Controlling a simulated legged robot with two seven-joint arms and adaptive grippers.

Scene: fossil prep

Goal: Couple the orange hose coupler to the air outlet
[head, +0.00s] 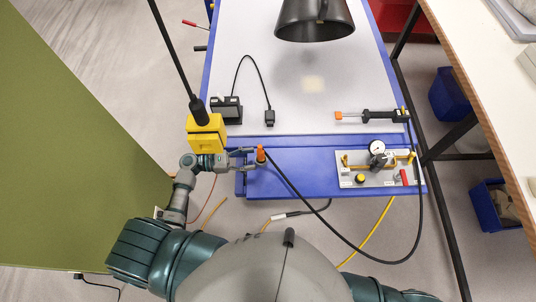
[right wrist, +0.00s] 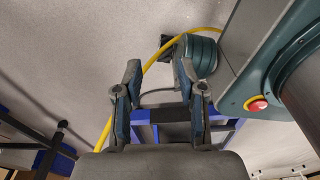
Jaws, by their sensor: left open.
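The orange hose coupler (head: 261,153) stands near the left end of the blue front ledge, with a black hose (head: 312,210) running from it. My left gripper (head: 252,159) is open, its fingers reaching in from the left around or beside the coupler; I cannot tell whether they touch it. The air panel (head: 349,181) lies on the ledge's right part, with a gauge, brass fittings, a yellow knob and a red lever. Which fitting is the air outlet is too small to tell. My right gripper (right wrist: 160,78) is open and empty in the right wrist view, above the floor.
A yellow block-shaped lamp base (head: 206,131) stands close above my left wrist. A black adapter (head: 226,110) and an orange-tipped tool (head: 370,116) lie on the table (head: 290,105). The black lamp shade (head: 314,20) hangs overhead. The ledge's middle (head: 305,175) is clear except for the hose.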

